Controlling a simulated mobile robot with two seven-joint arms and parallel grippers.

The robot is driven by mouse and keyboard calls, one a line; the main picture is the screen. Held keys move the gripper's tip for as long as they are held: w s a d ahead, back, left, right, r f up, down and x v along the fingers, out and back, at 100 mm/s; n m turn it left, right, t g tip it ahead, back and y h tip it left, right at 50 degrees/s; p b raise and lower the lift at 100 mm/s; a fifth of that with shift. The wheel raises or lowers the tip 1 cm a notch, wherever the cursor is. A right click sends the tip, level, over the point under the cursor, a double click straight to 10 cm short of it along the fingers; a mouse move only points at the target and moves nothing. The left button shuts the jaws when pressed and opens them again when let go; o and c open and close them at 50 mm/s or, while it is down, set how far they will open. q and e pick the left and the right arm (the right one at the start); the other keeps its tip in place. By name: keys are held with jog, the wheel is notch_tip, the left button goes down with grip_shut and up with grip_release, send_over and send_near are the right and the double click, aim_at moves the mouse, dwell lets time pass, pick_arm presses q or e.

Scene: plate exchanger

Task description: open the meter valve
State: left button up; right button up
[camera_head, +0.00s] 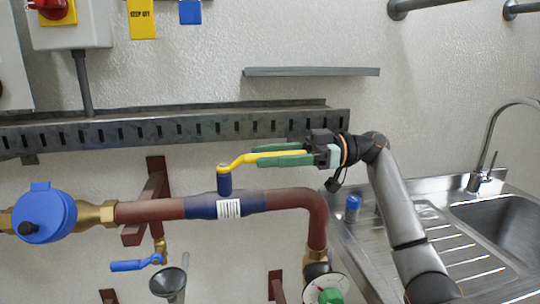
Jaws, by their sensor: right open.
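A valve with a yellow lever (240,161) sits on a dark blue body (228,206) in the red-brown pipe, to the right of the round blue meter (44,214). The lever points right, roughly along the pipe. My right gripper (258,156) reaches in from the right with its green fingers open. One finger shows above the lever and one below it, so the lever's outer part lies between them in the picture. I cannot tell whether either finger touches it. My left gripper is out of view.
A slotted metal cable tray (180,130) runs along the wall just above the lever. A blue-handled tap (135,265) and a funnel (168,282) are below the pipe. A steel sink (500,225) stands at the right, with a blue-capped object (352,203) on it.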

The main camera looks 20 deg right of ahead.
jog(key=v, duration=1.2)
jog(key=shift+d, duration=0.25)
jog(key=shift+s, duration=0.1)
